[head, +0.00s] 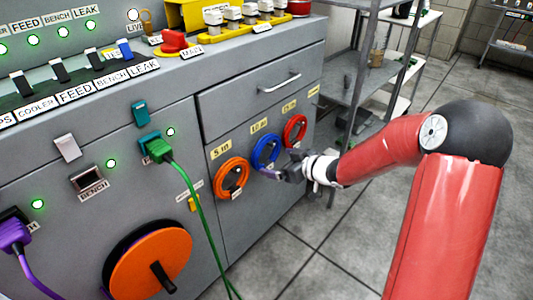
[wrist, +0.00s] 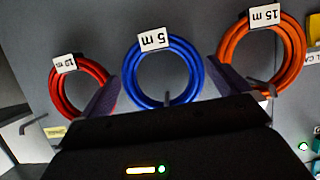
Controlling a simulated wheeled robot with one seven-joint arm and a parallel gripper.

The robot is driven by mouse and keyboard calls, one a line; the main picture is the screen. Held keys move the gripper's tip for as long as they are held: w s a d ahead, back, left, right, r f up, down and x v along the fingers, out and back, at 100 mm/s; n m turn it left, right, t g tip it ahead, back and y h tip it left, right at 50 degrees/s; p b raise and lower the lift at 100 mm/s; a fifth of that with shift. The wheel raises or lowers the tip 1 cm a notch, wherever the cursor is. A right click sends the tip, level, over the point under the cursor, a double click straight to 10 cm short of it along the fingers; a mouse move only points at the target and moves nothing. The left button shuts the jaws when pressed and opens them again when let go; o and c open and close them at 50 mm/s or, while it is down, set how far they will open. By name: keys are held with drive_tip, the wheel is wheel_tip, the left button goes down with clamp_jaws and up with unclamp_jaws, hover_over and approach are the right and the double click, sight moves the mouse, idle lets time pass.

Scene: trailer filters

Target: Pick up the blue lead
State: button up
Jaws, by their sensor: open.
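The blue lead (head: 254,156) is a coil hung on the grey cabinet's front, between an orange coil and a red coil. In the wrist view the blue lead (wrist: 130,84) sits in the middle, with a white tag that seems to read 5 m. My gripper (head: 285,173) is at the lower right of the blue coil in the head view and hides part of it. In the wrist view my gripper (wrist: 168,97) is open, one dark finger on either side of the blue coil. I cannot tell whether the fingers touch it.
The orange coil (head: 219,186) and the red coil (head: 303,131) hang close on either side. A drawer handle (head: 281,83) sticks out above. A green cable (head: 188,190) hangs to the left. A metal shelf rack (head: 349,95) stands to the right; the floor there is clear.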

drive_tip(key=x, duration=0.2)
drive_tip(key=f+x, duration=0.1)
drive_tip(key=x, duration=0.2)
drive_tip(key=shift+d+f+b, duration=0.15)
drive_tip(key=shift+b, duration=0.15)
drive_tip(key=c, duration=0.8)
